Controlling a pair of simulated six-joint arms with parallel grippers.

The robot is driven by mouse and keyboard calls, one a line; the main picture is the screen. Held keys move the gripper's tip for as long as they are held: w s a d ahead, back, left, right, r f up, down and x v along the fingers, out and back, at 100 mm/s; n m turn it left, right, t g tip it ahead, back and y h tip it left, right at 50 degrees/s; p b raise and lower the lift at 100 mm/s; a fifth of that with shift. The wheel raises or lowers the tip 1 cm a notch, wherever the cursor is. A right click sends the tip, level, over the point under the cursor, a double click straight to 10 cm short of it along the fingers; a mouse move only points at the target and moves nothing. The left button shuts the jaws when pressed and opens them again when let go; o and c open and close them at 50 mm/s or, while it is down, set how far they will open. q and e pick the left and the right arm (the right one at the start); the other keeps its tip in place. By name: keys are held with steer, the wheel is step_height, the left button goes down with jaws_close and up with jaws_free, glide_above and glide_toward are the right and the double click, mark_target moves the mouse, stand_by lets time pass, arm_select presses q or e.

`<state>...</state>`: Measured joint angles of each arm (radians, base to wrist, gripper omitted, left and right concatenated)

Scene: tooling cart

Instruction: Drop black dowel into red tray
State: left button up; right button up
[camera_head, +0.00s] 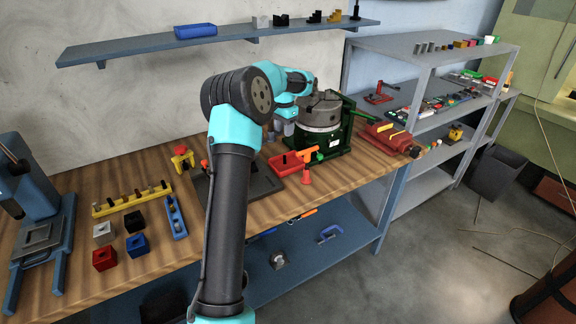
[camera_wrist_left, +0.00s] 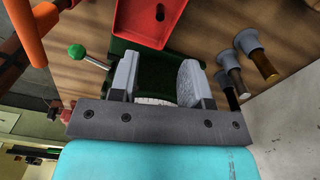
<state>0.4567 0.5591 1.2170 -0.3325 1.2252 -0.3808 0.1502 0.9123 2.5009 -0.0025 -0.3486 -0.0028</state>
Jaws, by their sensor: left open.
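The red tray (camera_head: 285,164) lies on the bench in front of the green-based chuck; part of it shows at the top of the left wrist view (camera_wrist_left: 128,30). Several upright dowels in grey collars stand at the right of the wrist view. One of them is a dark dowel (camera_wrist_left: 231,99), apparently black, beside a brass-toned one (camera_wrist_left: 263,64). My left gripper (camera_wrist_left: 158,82) is open, with nothing visible held between its fingers. In the head view its wrist is beside the chuck. My right gripper is out of view.
The chuck (camera_head: 320,112) on its green base stands close to the left gripper. An orange-handled tool (camera_head: 310,153) and a red funnel-like piece (camera_head: 306,177) are near the tray. A yellow rack (camera_head: 132,199) and coloured blocks sit at left. Bench front is partly clear.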

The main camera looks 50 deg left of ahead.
arm_select(q)
step_height(320, 180, up, 6)
steer(key=shift+f, duration=0.1)
stand_by(0.9)
